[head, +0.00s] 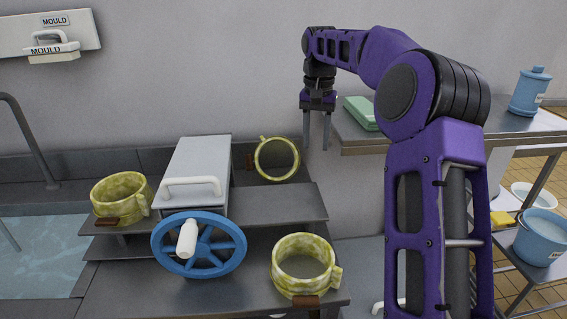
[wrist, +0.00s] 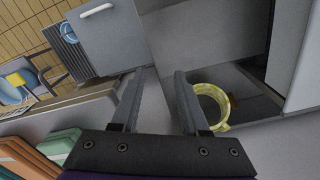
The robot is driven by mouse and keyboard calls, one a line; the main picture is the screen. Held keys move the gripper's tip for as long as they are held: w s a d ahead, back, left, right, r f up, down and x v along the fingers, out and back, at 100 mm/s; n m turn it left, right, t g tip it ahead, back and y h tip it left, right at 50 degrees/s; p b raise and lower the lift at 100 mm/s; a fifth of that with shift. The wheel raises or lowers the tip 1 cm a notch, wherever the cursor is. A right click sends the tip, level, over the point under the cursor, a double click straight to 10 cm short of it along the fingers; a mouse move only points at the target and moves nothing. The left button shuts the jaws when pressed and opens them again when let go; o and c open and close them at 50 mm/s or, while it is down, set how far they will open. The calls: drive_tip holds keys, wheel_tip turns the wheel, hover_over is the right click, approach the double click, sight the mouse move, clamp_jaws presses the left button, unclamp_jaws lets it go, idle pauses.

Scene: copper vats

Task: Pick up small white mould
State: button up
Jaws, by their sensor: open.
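A small white block with a white handle on top and the word MOULD on its front (head: 55,56) is at the upper left of the head view. It is in front of a white wall panel (head: 20,38) that carries a MOULD label. My gripper (head: 316,145) points down at the upper middle, far to the right of the mould and apart from it. Its two fingers are spread with nothing between them. They also show spread and empty in the wrist view (wrist: 160,75), where I cannot see the mould.
A grey box with a white handle (head: 195,170) and a blue wheel (head: 199,246) are between. A metal table (head: 470,122) stands right; a sink (head: 40,250) is left.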

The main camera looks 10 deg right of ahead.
drive_tip(key=s, duration=0.2)
drive_tip(key=b, duration=0.1)
hover_over(313, 204)
wheel_tip(313, 204, down, 10)
drive_tip(key=shift+f, duration=3.2)
clamp_jaws()
drive_tip(key=c, duration=0.7)
unclamp_jaws()
drive_tip(key=o, duration=0.7)
drive_tip(key=shift+r, duration=0.1)
